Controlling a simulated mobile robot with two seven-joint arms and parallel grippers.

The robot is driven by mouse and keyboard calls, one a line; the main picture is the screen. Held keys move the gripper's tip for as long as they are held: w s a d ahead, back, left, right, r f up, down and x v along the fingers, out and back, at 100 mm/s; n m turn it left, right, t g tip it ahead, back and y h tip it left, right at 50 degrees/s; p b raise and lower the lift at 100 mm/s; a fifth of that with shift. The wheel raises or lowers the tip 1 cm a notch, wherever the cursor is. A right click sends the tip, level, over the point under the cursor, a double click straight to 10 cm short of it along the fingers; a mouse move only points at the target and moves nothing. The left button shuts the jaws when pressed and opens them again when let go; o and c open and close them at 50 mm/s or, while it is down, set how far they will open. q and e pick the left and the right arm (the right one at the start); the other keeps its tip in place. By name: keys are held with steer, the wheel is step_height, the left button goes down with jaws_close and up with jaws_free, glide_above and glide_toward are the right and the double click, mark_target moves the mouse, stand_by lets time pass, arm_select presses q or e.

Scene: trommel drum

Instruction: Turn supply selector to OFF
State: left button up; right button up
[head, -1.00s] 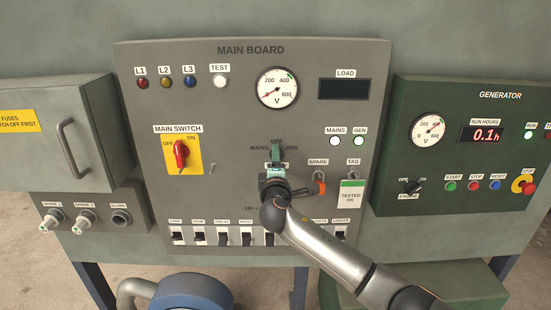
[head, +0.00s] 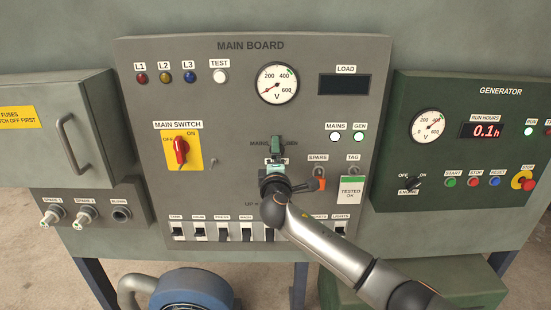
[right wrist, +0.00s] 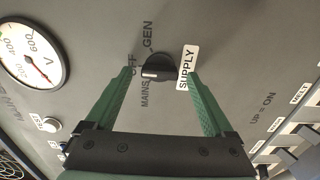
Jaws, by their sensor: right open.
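The supply selector (right wrist: 158,68) is a small black knob on the grey main board, seen in the right wrist view. Its long side lies roughly level there, with a pale mark at the left end, towards the OFF lettering (right wrist: 133,64); I cannot tell its exact stop. MAINS and GEN are printed to either side of OFF. My right gripper (right wrist: 160,74) is open, with one green finger on each side of the knob and visible gaps. In the head view, my right gripper (head: 277,144) covers the knob and the OFF label. My left gripper is not in view.
The red main switch (head: 181,151) is to the left. An orange-red padlock-like part (head: 319,184) and a TESTED OK tag (head: 350,190) are close on the right. A row of breaker switches (head: 223,234) runs below. The green generator panel (head: 460,140) stands at right.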

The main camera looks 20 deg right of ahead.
steer(key=shift+s, duration=0.1)
steer(key=b+v, duration=0.1)
steer(key=v, duration=1.1)
steer(key=shift+s, duration=0.2)
steer(key=shift+a, duration=0.1)
steer(key=s+a+f+m+g+y, duration=0.1)
steer(key=s+f+m+g+y, duration=0.2)
steer(key=f, duration=0.8)
steer(key=s+a+f+g+y, duration=0.2)
steer(key=s+f, duration=0.4)
steer(key=f, duration=0.5)
steer(key=s+d+f+m+g+y, duration=0.1)
steer(key=s+f+m, duration=0.4)
steer(key=s, duration=0.6)
steer(key=s+d+f+m+g+y, duration=0.1)
steer(key=s+f+m, duration=0.3)
steer(key=s+f, duration=0.6)
steer(key=shift+s+d+f+m+g, duration=0.4)
steer(key=shift+d+g, duration=0.1)
steer(key=shift+d, duration=0.1)
